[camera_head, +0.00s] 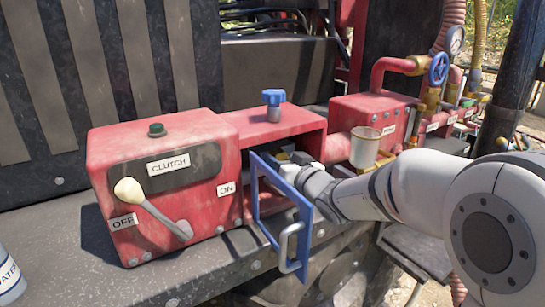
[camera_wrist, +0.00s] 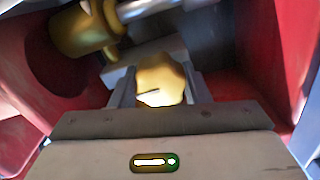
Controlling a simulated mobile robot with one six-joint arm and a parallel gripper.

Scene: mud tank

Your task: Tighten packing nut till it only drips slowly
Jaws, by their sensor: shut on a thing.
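My gripper (camera_wrist: 158,84) reaches into the red housing's side opening (camera_head: 313,137) in the head view. In the wrist view its two grey jaws are shut on a rounded, faceted brass piece (camera_wrist: 160,78). A larger brass fitting with lugs (camera_wrist: 82,32) sits around a bright metal shaft (camera_wrist: 150,8) at the upper left, apart from the jaws. I cannot tell for certain which brass part is the packing nut. No drip can be made out. In the head view the jaws and the brass parts are mostly hidden by the housing and a blue frame.
A blue-framed guard door (camera_head: 262,225) with a grey handle (camera_head: 291,246) stands open beside my wrist. The clutch lever (camera_head: 150,207) is on the red box's front (camera_head: 110,165). A clear cup (camera_head: 365,148) stands close above my arm. Red walls (camera_wrist: 285,60) hem in the jaws.

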